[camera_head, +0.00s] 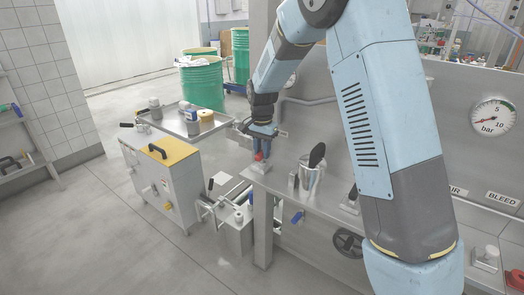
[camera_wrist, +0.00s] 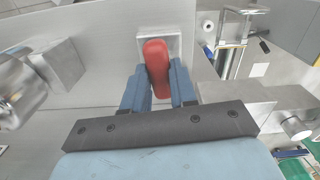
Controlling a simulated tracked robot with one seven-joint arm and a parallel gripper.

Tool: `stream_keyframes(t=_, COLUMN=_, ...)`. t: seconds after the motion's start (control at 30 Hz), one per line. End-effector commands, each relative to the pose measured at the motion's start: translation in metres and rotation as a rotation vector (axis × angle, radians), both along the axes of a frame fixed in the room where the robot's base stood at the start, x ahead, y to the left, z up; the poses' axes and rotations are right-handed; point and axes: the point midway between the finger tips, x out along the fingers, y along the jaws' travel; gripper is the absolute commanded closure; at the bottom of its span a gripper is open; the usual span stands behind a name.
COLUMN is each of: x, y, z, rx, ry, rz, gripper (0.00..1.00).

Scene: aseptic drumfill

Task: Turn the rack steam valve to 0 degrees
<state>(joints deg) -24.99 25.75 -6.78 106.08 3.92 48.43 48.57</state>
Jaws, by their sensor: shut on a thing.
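The rack steam valve shows a red handle (camera_wrist: 156,66) on a square grey base plate (camera_wrist: 177,44) in the wrist view. My gripper (camera_wrist: 160,84) has its two blue fingers on either side of the red handle and is shut on it. In the head view my gripper (camera_head: 263,140) reaches down to the red handle (camera_head: 259,156) at the left end of the steel bench. The valve's body under the handle is mostly hidden, and I cannot read its angle.
A metal jug (camera_head: 309,176) with a dark-handled tool stands on the bench right of my gripper. A pressure gauge (camera_head: 492,117) is on the back panel. A yellow-topped cabinet (camera_head: 168,152) and a tray (camera_head: 186,124) stand left. Green drums (camera_head: 202,84) stand behind; the floor at left is clear.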

Motion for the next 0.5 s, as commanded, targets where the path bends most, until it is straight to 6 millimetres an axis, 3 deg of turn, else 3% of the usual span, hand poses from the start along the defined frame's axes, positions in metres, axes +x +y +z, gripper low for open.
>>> stream_keyframes(t=0.5, x=0.0019, y=-0.0006, z=0.0014, rx=0.001, ry=-0.006, rz=-0.117, gripper=1.0)
